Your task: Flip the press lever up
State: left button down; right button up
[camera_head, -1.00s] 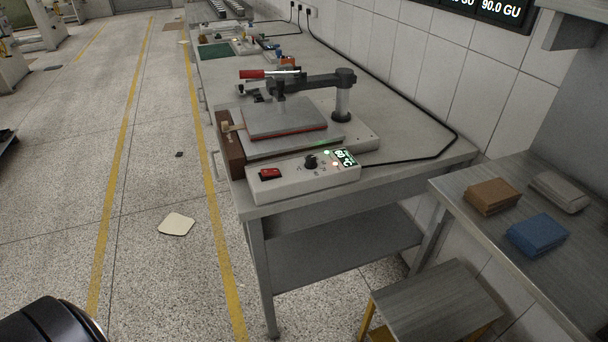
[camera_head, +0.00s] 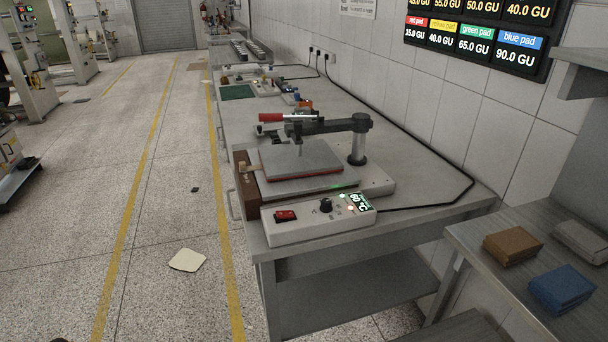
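The heat press (camera_head: 376,181) stands on the near end of the grey workbench. Its lever with a red grip (camera_head: 271,117) lies about level on top, pointing left, above the upper plate (camera_head: 297,158). The upper plate sits low over the base, with a thin red layer (camera_head: 310,183) at its lower edge. The control box (camera_head: 318,219) at the front has a red switch and a lit display reading 60 °C. Neither of my grippers shows in the head view.
The workbench (camera_head: 440,200) runs back along the tiled wall, with a black cable on it. A side table at right holds brown (camera_head: 512,245), blue (camera_head: 562,288) and grey (camera_head: 582,240) pads. A pale sheet (camera_head: 187,260) lies on the floor. The floor left of the bench is largely open.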

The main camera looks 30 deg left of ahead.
aim_at(262, 117)
jog(key=u, duration=1.4)
jog(key=i+j+u, duration=0.2)
jog(key=i, duration=0.35)
